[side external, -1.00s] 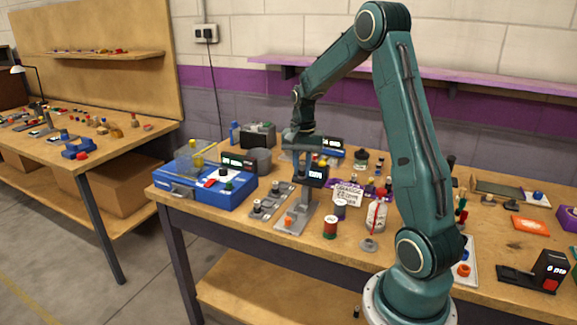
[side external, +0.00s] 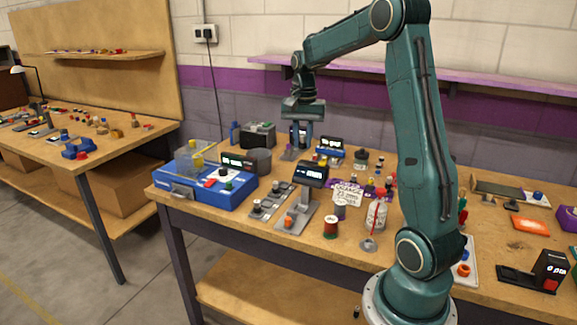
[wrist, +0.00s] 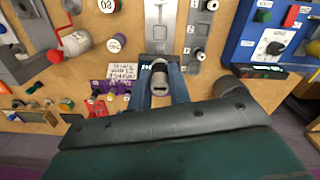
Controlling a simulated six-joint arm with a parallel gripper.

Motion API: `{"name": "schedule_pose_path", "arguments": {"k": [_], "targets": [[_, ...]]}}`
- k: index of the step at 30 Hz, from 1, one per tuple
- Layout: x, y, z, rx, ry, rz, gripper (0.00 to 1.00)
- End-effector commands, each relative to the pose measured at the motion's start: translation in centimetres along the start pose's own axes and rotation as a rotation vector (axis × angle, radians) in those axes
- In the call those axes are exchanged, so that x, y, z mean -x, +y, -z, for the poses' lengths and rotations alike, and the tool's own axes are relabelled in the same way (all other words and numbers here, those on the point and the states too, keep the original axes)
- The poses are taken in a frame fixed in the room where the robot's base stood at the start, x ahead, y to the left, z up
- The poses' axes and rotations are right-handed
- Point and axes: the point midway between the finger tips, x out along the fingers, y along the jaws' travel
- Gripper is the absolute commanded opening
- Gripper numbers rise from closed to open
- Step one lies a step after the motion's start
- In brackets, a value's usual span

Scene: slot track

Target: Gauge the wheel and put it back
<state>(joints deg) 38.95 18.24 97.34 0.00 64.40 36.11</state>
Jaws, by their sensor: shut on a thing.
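My gripper (side external: 303,143) is raised above the bench, behind the gauge in the side view. In the wrist view its blue fingers (wrist: 161,88) are shut on a small grey and dark wheel (wrist: 160,77). The gauge (side external: 311,174), a black display on a grey stand with an orange knob, stands clear of the gripper. The grey slot track (side external: 269,200) lies left of it with small dark wheels on it. Its numbered slots also show in the wrist view (wrist: 192,45).
A blue box (side external: 207,190) with a dial stands left of the track. A handwritten sign (side external: 347,193), a red spool (side external: 331,227) and a jar (side external: 377,214) stand right of the gauge. Small coloured parts and another display crowd the back of the bench.

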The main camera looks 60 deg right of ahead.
Motion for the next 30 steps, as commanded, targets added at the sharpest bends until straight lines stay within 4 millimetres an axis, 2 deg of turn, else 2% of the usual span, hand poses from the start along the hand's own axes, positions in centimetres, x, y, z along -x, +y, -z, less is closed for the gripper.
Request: {"name": "schedule_pose_path", "arguments": {"k": [8,14,30], "targets": [[0.0,-0.1,0.0,0.000,0.000,0.000,0.00],[0.0,-1.5,0.5,0.002,-0.001,-0.001,0.00],[-0.3,-10.2,1.9,0.003,-0.001,-0.001,0.00]]}}
